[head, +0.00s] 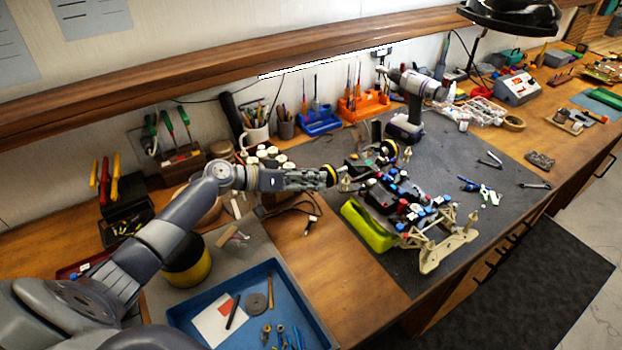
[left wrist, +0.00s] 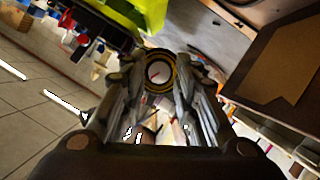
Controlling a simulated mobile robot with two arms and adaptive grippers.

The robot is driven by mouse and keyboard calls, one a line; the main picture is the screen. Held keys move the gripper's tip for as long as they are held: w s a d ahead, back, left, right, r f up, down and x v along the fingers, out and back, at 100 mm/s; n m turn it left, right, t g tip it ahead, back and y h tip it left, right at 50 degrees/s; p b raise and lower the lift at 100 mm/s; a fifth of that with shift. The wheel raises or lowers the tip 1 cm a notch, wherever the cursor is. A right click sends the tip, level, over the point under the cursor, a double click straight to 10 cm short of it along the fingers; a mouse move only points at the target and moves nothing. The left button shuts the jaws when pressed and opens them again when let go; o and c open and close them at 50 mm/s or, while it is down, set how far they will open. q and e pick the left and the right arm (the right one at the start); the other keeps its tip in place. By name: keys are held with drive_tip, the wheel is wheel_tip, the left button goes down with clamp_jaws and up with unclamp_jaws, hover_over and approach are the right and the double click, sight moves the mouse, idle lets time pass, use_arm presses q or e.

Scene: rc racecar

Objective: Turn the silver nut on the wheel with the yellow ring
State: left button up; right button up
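The racecar (head: 395,200) sits on the dark mat, with its tan frame toward the front. A black wheel with a yellow ring (head: 331,175) is at its left end, and it also shows in the left wrist view (left wrist: 158,70). The pale, silvery nut (left wrist: 156,72) is at the wheel's centre. My left gripper (head: 322,178) is at this wheel, its fingers pointing at the wheel face. In the left wrist view the fingers are apart, one on each side of the wheel. I cannot tell whether they touch it. My right gripper is not in view.
A lime-green part (head: 368,226) lies along the car's near left side. A drill (head: 409,105) stands behind. A blue tray (head: 183,312) is at the front left. The mat right of the car is mostly free.

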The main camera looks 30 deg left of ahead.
use_arm(q)
clamp_jaws()
drive_tip(key=shift+s, duration=0.1)
